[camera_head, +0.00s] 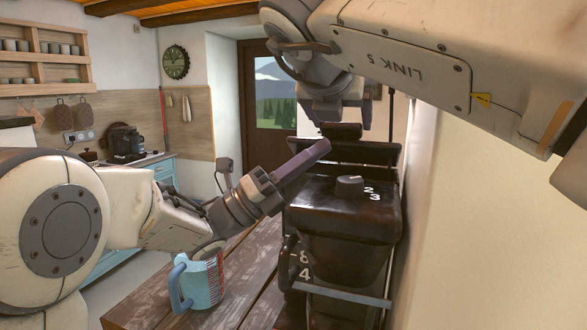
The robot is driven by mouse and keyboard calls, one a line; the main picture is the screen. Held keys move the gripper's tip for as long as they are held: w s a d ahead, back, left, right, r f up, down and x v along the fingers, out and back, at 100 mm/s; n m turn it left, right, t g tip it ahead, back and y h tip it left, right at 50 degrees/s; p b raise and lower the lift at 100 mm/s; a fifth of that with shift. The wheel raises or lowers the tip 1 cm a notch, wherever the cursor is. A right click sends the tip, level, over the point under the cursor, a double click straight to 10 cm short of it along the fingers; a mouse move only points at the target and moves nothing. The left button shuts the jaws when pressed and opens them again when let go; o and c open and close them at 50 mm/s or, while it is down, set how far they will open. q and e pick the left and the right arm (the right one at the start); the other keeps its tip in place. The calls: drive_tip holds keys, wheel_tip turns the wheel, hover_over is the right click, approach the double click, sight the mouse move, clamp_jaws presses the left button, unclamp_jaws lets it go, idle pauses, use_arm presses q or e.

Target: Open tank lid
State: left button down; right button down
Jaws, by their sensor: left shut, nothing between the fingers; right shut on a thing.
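A dark brown, boxy machine (345,235) stands on the wooden table, with a round knob (349,184) and white numbers on it. At its back top is a raised dark lid-like part (360,150) with a small dark block (341,131) above it. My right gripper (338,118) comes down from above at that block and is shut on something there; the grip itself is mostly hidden. My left gripper (318,150) is shut and empty. Its fingers point up and right, in front of the machine's back top; I cannot tell whether they touch it.
A light blue measuring jug (205,282) with red markings stands on the wooden table (150,306), left of the machine and below my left wrist. A bare wall (490,240) rises close on the right. A counter with a dark appliance (126,143) is far behind on the left.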

use_arm(q)
drive_tip(key=shift+x, duration=0.85)
drive_tip(key=shift+r, duration=0.1)
